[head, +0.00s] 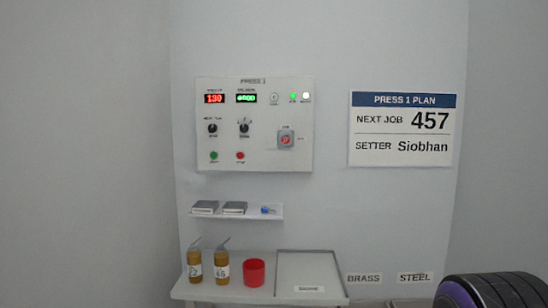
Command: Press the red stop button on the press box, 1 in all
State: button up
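The press box (255,175), a pale panel headed PRESS 1, is on the back wall in the head view. A small red button (240,156) is at its lower middle, with a small label below that is too blurred to read surely. A green button (214,156) is to its left. My gripper is not in view, and nothing is touching the box.
Two dark knobs and lit red and green displays are on the box. Below, a small shelf (273,213) holds grey blocks and a blue item. A lower bench has two brown bottles (221,268), a red cup (254,273) and a tray (311,253). A plan sign (405,128) is at right.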

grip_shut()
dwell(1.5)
